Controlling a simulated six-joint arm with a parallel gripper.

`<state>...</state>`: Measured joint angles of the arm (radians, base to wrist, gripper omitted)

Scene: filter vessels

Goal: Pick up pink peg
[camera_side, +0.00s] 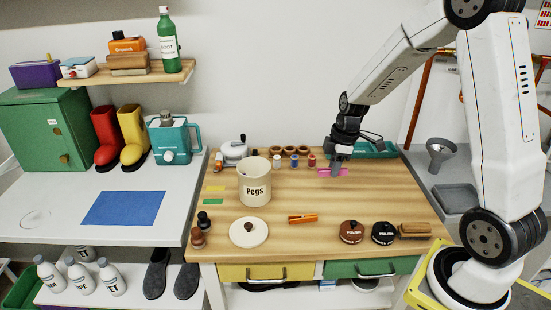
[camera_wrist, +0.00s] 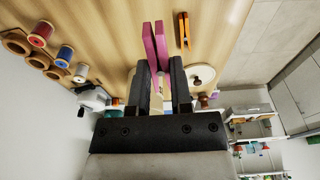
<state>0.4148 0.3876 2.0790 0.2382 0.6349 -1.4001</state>
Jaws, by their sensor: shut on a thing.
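The pink peg (camera_side: 326,173) is at the back right of the wooden workbench, at the tips of my gripper (camera_side: 337,166). In the wrist view my gripper (camera_wrist: 160,74) is shut on the near end of the pink peg (camera_wrist: 150,42), and its two prongs point away from the fingers. I cannot tell whether the peg touches the bench. An orange peg (camera_side: 303,219) lies on the bench in front, and it also shows in the wrist view (camera_wrist: 184,30).
A cream jar marked "Pegs" (camera_side: 254,188) stands open left of my gripper, its round lid (camera_side: 248,232) in front. Thread spools (camera_side: 294,161) and wooden rings (camera_side: 290,150) are behind. Two polish tins (camera_side: 352,232) and a brush (camera_side: 414,230) line the front right. The bench middle is clear.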

